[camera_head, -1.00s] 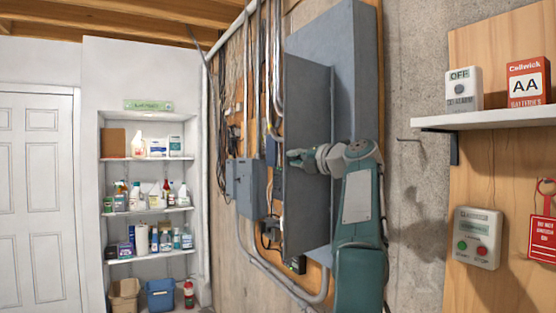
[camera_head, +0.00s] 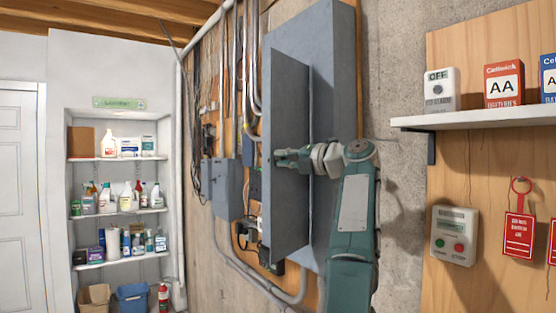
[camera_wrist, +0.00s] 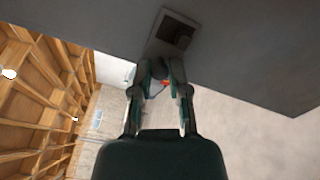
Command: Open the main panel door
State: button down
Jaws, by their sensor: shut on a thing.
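The main panel door (camera_head: 289,205) is a tall grey metal sheet. It stands swung out from the grey panel box (camera_head: 332,110) on the wall. My gripper (camera_head: 282,158) is at the outer part of the door, about halfway up. In the wrist view the door (camera_wrist: 250,65) fills the top right, with a square recess (camera_wrist: 176,35) that holds a dark latch. My gripper (camera_wrist: 160,72) is shut on the latch at the recess's lower edge. The fingers hide part of the latch.
A smaller grey box (camera_head: 227,188) and conduits are on the wall left of the door. A shelf (camera_head: 470,120) with boxes and a start-stop switch box (camera_head: 454,235) are at the right. Stocked shelves (camera_head: 118,212) stand at the far left.

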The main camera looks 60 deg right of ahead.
jog(key=shift+d+f, duration=0.15)
jog(key=shift+d, duration=0.05)
jog(key=c, duration=0.6)
grip_release()
jog(key=shift+d, duration=0.1)
jog(key=shift+w+a, duration=0.1)
jog(key=shift+a, duration=0.1)
